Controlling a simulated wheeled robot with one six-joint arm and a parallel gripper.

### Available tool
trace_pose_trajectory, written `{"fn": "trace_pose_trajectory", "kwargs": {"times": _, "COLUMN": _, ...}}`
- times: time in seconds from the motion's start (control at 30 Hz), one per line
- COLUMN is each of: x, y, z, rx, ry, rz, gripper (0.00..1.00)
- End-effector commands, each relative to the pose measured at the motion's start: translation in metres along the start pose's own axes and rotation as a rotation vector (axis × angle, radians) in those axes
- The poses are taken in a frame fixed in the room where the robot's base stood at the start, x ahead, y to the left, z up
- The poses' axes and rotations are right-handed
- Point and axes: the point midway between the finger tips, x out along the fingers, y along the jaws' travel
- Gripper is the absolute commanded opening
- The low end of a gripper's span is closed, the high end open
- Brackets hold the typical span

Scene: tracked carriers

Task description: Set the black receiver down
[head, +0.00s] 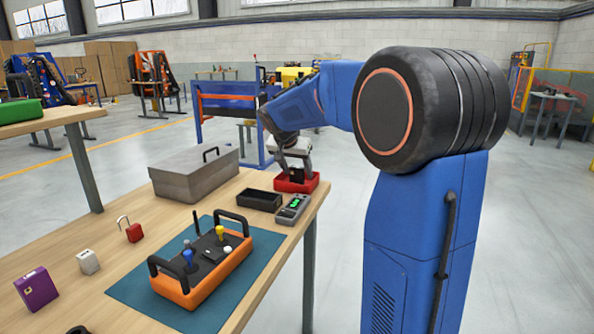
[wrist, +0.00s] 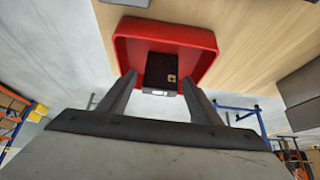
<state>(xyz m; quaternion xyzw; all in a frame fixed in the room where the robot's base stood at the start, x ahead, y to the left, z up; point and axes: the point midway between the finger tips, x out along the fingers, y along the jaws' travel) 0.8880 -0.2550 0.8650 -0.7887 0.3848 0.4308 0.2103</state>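In the head view my gripper (head: 296,170) points down over the red tray (head: 310,185) at the table's far right edge. The receiver shows there only as a dark patch, mostly hidden by the fingers. I cannot clearly tell whether it touches the tray floor.
A black open tray (head: 259,200) and a grey meter with a green display (head: 292,209) stand close by. A grey lidded box (head: 190,180) is to the left. An orange controller (head: 200,285) lies on a teal mat (head: 125,290). A red padlock (head: 134,232) stands farther left.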

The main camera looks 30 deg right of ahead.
Motion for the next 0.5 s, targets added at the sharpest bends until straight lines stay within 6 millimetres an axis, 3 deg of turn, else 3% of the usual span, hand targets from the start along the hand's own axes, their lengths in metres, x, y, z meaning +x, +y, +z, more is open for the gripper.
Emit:
{"fn": "trace_pose_trajectory", "kwargs": {"times": 0.33, "x": -0.004, "y": 0.000, "z": -0.002, "rx": 0.001, "ry": 0.000, "rz": 0.000, "gripper": 0.57}}
{"fn": "trace_pose_trajectory", "kwargs": {"times": 0.5, "x": -0.024, "y": 0.000, "z": -0.002, "rx": 0.001, "ry": 0.002, "rz": -0.002, "gripper": 0.57}}
